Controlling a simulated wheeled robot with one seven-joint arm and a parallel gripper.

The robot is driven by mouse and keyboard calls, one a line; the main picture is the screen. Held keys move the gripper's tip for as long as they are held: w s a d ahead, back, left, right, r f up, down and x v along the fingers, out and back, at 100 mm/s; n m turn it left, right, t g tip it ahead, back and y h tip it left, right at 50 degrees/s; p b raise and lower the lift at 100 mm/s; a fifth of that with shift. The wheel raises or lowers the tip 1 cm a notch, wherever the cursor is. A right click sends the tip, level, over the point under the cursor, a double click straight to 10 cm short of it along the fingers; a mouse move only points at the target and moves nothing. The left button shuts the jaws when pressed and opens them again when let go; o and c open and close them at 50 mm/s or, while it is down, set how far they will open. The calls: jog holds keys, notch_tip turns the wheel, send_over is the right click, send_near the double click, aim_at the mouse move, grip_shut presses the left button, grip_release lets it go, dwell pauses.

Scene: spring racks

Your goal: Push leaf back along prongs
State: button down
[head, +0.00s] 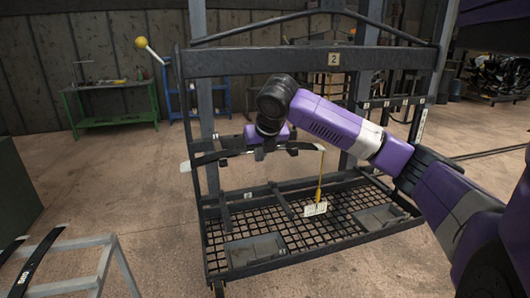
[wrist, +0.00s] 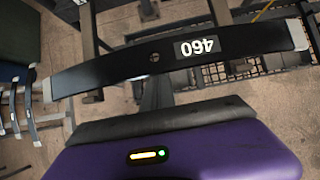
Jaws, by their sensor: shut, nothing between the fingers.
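The leaf (head: 210,157) is a long, dark, slightly curved bar with pale metal ends, roughly level at the front of the rack. In the wrist view the leaf (wrist: 120,68) spans nearly the whole width, with an upside-down "460" label and a small centre hole. My gripper (head: 260,152) is at the leaf's middle in the head view. In the wrist view the shut fingers (wrist: 157,92) point at the leaf's near side, close to its centre; I cannot tell whether they touch. Prong-like bars (wrist: 90,45) run behind the leaf, and their contact with it is partly hidden.
The dark rack (head: 260,62) carries a "2" plate and has a mesh base (head: 300,225). A grey stand (head: 75,270) with more leaves (head: 38,262) is at lower left. Open floor lies between.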

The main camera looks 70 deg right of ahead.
jog(key=shift+w+d+p, duration=1.6)
jog(key=shift+w+d, duration=2.05)
jog(key=shift+d, duration=0.6)
jog(key=shift+s+a, duration=2)
jog(key=shift+a, duration=0.25)
